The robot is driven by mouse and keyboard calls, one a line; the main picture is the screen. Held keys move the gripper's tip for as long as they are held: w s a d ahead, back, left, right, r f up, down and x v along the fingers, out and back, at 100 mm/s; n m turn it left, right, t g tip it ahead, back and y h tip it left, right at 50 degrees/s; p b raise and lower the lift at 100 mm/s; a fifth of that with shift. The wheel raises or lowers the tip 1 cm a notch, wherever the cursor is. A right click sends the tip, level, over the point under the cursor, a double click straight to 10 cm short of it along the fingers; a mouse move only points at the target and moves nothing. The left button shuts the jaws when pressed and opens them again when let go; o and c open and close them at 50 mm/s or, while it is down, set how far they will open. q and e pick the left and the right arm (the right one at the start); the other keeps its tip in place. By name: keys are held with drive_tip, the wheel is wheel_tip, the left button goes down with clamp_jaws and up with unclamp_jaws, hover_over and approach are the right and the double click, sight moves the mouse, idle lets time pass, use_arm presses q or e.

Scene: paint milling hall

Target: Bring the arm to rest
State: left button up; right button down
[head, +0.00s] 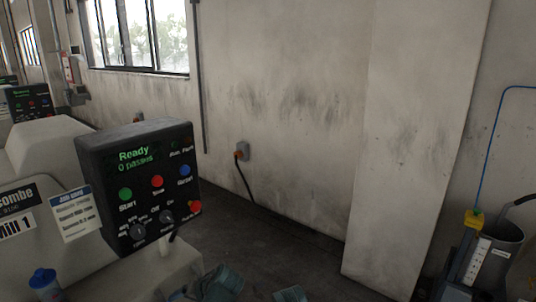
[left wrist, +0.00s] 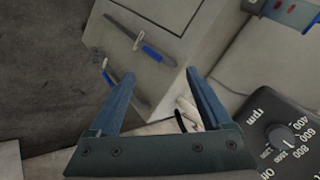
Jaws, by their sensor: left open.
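My left gripper (left wrist: 158,78) is open in the left wrist view, with its two blue-grey fingers wide apart and nothing between them. Beyond the fingers is a pale block-like surface (left wrist: 160,90) with blue-handled tools on it. The dark control box (left wrist: 285,140) with an rpm dial is close by at the right of that view. In the head view the control box (head: 137,190) reads "Ready" and "0 passes". Two teal pieces at the bottom edge, right of the box, look like fingers of my left gripper (head: 255,286); the rest is cut off. My right gripper is not seen.
A pale machine body (head: 60,160) with labels stands left of and behind the box. A blue-capped item (head: 42,281) is at bottom left. A grey bucket (head: 497,255) stands at the right by a pillar (head: 415,130). The floor between is clear.

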use_arm(q)
drive_tip(key=s+d+f+g+h, duration=0.3)
drive_tip(key=s+d+f+h, duration=0.3)
drive_tip(key=s+d+h, duration=0.15)
drive_tip(key=s+d+r+m+p, duration=0.2)
drive_tip(key=d, duration=0.3)
drive_tip(key=s+d+r+m+p, duration=0.2)
drive_tip(key=s+d, duration=0.1)
drive_tip(key=d, duration=0.3)
drive_tip(key=shift+g+y, duration=0.4)
drive_tip(key=shift+y, duration=0.05)
